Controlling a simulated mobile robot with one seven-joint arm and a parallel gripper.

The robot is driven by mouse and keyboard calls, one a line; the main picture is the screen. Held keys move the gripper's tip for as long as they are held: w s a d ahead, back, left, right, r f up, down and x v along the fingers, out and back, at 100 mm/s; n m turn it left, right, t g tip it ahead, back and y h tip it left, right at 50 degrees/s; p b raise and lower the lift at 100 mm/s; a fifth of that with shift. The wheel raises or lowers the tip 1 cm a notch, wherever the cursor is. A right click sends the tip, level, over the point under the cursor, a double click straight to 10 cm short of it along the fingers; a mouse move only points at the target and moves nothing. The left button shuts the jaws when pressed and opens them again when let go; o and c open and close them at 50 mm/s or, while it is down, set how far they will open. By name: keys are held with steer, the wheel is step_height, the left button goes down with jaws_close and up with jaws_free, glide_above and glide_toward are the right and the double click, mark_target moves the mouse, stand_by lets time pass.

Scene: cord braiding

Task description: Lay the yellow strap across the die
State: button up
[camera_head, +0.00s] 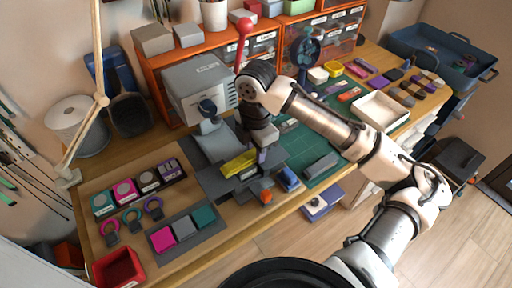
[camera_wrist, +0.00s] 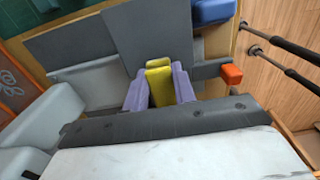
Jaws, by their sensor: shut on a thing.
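The yellow strap (camera_head: 238,163) lies nearly level, low over the dark grey press bed at the middle of the bench. In the wrist view the yellow strap (camera_wrist: 159,84) sits between the two purple fingers of my gripper (camera_wrist: 160,78), which are shut on it. In the head view my gripper (camera_head: 262,156) is at the strap's right end and points down. The grey block under the strap may be the die, but the strap and my gripper cover much of it. I cannot tell whether the strap touches it.
A grey machine (camera_head: 197,88) and a red-knobbed lever (camera_head: 243,25) stand behind my gripper. An orange knob (camera_head: 266,197) and a blue block (camera_head: 289,178) are close to its right. A green mat (camera_head: 322,143) lies further right. Colored pads (camera_head: 184,228) lie front left.

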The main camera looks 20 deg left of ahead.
steer(key=o, duration=1)
steer(key=shift+r, duration=0.1)
step_height(320, 180, up, 14)
steer(key=shift+f, duration=0.15)
